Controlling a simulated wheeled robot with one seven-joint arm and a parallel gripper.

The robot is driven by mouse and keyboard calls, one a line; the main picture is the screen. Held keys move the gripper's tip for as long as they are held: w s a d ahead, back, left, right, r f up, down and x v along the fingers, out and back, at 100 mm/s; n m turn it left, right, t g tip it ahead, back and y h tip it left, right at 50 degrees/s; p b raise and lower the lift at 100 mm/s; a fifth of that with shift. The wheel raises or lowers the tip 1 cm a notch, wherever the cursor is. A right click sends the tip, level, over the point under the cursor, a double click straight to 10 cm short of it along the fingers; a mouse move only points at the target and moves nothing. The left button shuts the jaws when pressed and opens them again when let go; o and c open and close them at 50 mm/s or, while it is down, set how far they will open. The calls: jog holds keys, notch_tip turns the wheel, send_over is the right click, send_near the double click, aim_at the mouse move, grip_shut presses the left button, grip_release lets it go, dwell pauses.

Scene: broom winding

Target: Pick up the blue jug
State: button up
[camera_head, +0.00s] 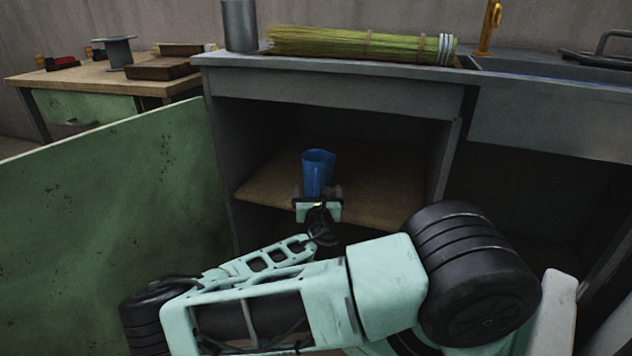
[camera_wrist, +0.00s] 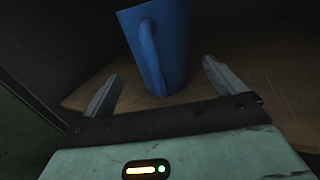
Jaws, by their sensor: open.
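The blue jug (camera_head: 318,170) stands upright on a wooden shelf (camera_head: 385,197) inside an open grey cabinet. In the wrist view the blue jug (camera_wrist: 172,48) is just ahead, with its handle facing my gripper. My gripper (camera_head: 318,194) is in front of the jug in the head view and hides its lower part. In the wrist view the two fingers of my gripper (camera_wrist: 160,82) are spread wide, one to each side of the jug's lower part. The jug does not look gripped. I cannot tell whether either finger touches it.
The cabinet's side walls and grey countertop (camera_head: 340,75) enclose the shelf. A straw broom (camera_head: 360,46) and a grey cylinder (camera_head: 239,25) are on top. A green panel (camera_head: 120,220) stands at the left. A workbench (camera_head: 100,80) with tools is behind it.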

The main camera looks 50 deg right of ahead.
jog(key=b+x, duration=0.2)
jog(key=x, duration=0.2)
jog(key=shift+w+d+f, duration=0.1)
jog(key=shift+w+f, duration=0.1)
jog(key=shift+w+d+r, duration=0.15)
jog(key=shift+w+d, duration=0.1)
jog(key=c, duration=1.1)
jog(key=shift+c, duration=1.3)
jog(key=shift+r, duration=0.1)
